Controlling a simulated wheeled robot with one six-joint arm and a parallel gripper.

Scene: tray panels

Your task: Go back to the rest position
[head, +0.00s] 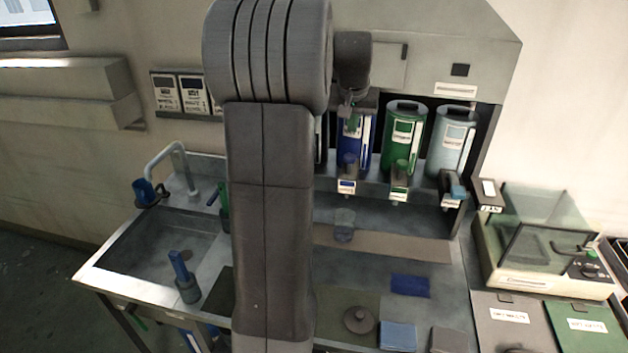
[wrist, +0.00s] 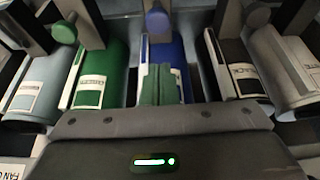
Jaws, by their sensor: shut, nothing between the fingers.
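My gripper (wrist: 160,70) shows in the middle of the wrist view, its two greenish fingers shut together with nothing between them. It is in front of the blue canister (wrist: 171,62). The same blue canister (head: 357,142) stands in the dispenser cabinet in the head view. My arm rises through the middle of the head view and bends over towards the cabinet, hiding part of the cabinet and counter. The gripper itself is hard to make out there.
A green canister (head: 403,140) and a pale blue canister (head: 451,140) stand right of the blue one. A sink (head: 165,250) with a tap (head: 172,150) is at left. A glass-sided box (head: 540,240) is at right. A round dark lid (head: 358,320) and flat pads lie on the counter.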

